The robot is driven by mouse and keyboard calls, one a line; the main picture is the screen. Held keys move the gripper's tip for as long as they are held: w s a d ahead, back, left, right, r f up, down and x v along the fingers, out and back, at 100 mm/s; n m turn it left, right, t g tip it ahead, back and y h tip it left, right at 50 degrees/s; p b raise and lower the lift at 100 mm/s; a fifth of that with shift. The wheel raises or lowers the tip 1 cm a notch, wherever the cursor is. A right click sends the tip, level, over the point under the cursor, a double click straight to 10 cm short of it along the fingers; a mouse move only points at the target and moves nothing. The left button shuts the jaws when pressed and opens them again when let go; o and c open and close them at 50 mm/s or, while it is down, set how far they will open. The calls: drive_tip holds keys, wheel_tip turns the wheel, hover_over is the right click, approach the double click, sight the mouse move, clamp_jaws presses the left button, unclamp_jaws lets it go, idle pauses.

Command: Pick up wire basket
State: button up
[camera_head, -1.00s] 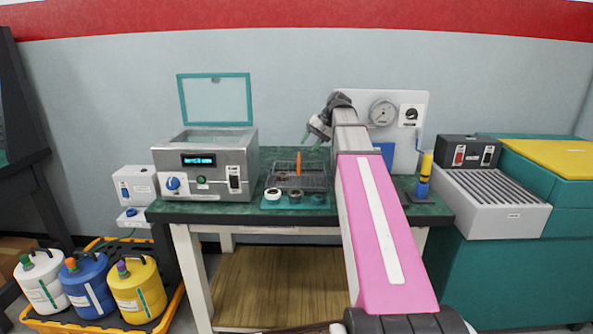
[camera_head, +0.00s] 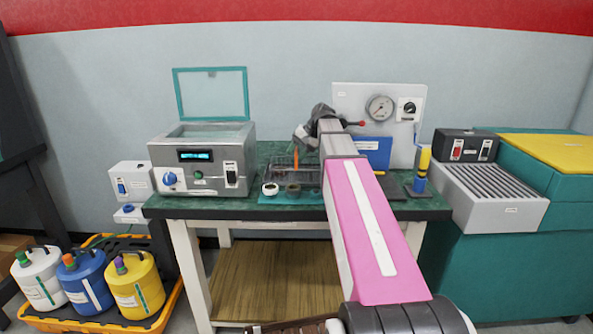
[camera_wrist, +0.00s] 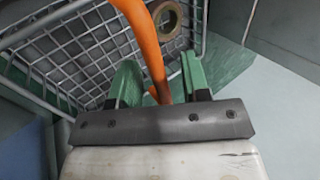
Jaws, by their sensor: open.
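The grey wire basket (camera_head: 281,175) sits on the green bench top, right of the steel bath. Its orange handle (camera_head: 295,158) stands up above the wires. In the wrist view the basket (camera_wrist: 72,62) fills the upper left, and the orange handle (camera_wrist: 147,45) runs down between the green fingers of my gripper (camera_wrist: 160,82). The fingers are open, with gaps visible beside the handle. In the head view my gripper (camera_head: 300,137) is just above the handle, partly hidden by my wrist. A round brass-coloured ring (camera_wrist: 168,18) shows through the basket wires.
A teal tray (camera_head: 305,199) with ring-shaped parts lies in front of the basket. The steel bath (camera_head: 207,180) with its raised lid stands close on the left. A gauge panel (camera_head: 345,97) and a blue panel (camera_head: 371,152) are behind my arm on the right.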

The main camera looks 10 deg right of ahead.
clamp_jaws()
wheel_tip(320, 180, up, 9)
drive_tip(key=shift+f, duration=0.1)
drive_tip(key=shift+r, duration=0.6)
